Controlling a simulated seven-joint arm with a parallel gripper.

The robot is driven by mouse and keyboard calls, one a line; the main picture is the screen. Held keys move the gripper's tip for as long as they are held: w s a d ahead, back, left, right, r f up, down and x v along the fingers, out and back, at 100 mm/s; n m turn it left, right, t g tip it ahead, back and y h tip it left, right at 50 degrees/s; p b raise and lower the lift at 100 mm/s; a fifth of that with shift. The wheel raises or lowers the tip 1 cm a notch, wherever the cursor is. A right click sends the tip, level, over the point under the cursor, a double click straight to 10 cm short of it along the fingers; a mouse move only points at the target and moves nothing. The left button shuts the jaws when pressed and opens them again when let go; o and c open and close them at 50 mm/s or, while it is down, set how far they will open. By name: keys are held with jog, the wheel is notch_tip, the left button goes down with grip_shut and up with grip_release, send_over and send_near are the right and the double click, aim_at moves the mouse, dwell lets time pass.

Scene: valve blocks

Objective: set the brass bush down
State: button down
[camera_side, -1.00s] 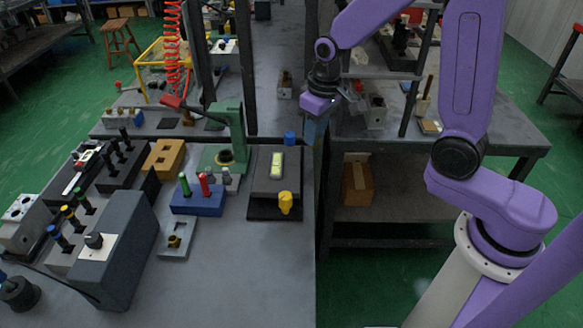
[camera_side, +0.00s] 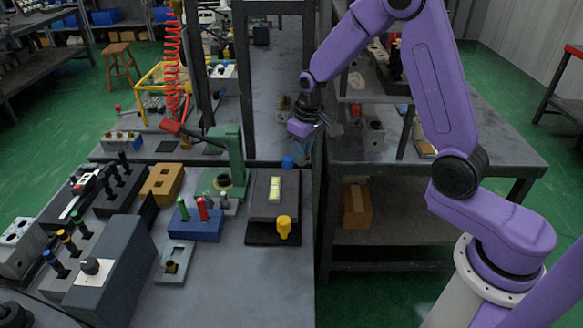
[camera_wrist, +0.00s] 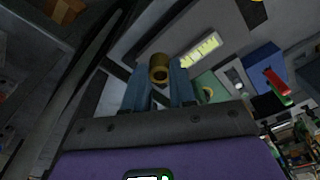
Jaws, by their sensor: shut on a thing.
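The brass bush (camera_wrist: 159,62), a short hollow brass-coloured cylinder, is between the tips of my gripper (camera_wrist: 159,80) in the wrist view. The two blue-grey fingers are shut on it, one on each side, and its open end shows. The bush cannot be made out in the side view. Whether it touches anything below is not clear.
A dark block with a lit yellow-green panel (camera_side: 275,190) stands near my gripper, with a yellow piece (camera_side: 283,226) in front. A green press (camera_side: 227,165) and a blue block with coloured pegs (camera_side: 195,225) stand left. A dark post (camera_side: 324,190) rises close on the right.

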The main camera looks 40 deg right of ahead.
jog(key=w+f, duration=0.3)
jog(key=f, duration=0.1)
jog(key=shift+w+a+f, duration=0.1)
jog(key=shift+w+f, duration=0.15)
jog(key=shift+w, duration=0.1)
jog(key=shift+w+f, duration=0.1)
jog(key=shift+f, duration=1.45)
jog(key=shift+f, duration=0.15)
jog(key=c, duration=0.9)
grip_release()
jog(key=r, duration=0.4)
jog(key=s+r, duration=0.1)
jog(key=r, duration=0.7)
jog(key=shift+s+r, duration=0.1)
jog(key=shift+s, duration=0.15)
